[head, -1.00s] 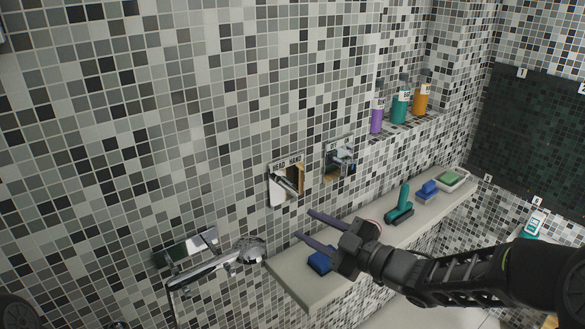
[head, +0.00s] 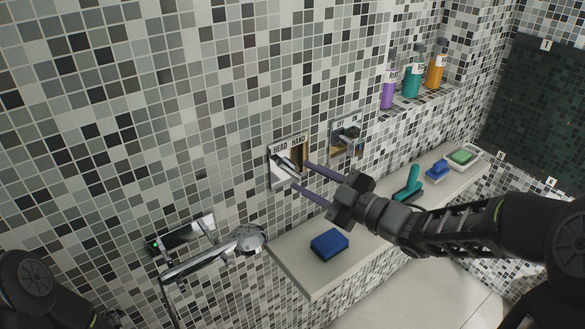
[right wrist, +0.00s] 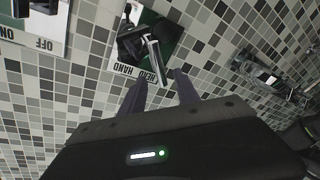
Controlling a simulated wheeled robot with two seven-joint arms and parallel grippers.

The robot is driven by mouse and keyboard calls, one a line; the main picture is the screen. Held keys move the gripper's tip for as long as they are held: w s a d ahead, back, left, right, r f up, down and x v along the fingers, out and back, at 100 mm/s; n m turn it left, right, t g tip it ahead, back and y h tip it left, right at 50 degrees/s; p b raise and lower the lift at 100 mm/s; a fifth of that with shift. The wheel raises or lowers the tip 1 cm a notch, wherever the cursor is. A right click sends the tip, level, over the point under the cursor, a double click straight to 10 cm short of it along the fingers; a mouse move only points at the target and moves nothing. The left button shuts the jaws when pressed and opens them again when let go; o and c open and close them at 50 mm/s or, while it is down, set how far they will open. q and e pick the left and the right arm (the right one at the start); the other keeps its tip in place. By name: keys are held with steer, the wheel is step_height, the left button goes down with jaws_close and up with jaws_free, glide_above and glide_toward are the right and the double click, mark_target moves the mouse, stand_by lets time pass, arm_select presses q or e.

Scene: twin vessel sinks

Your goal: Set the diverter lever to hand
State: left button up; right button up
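The diverter plate (head: 276,178) is on the tiled wall, with HEAD on the left and HAND on the right of its label. It also shows upside down in the right wrist view (right wrist: 172,32). Its chrome lever (right wrist: 155,55) sticks out from the plate, its end close to the word HEAD in that view. My right gripper (head: 299,175) is open and empty, its two long fingers spread just in front of the plate. In the right wrist view the fingertips (right wrist: 160,75) lie just short of the lever, apart from it. My left gripper is out of view.
A second control plate (head: 346,136) is to the right, labelled OFF and ON in the right wrist view. A hand shower (head: 248,238) hangs lower left. A ledge (head: 300,272) below holds a blue sponge (head: 329,244) and brushes. Bottles (head: 411,80) stand in a niche.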

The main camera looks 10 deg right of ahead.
mark_target(290, 170)
steer(key=p+x, duration=0.1)
steer(key=x, duration=0.3)
steer(key=shift+w+a, duration=0.15)
steer(key=shift+w, duration=0.1)
steer(key=shift+c, duration=0.4)
jaws_close()
stand_by(0.8)
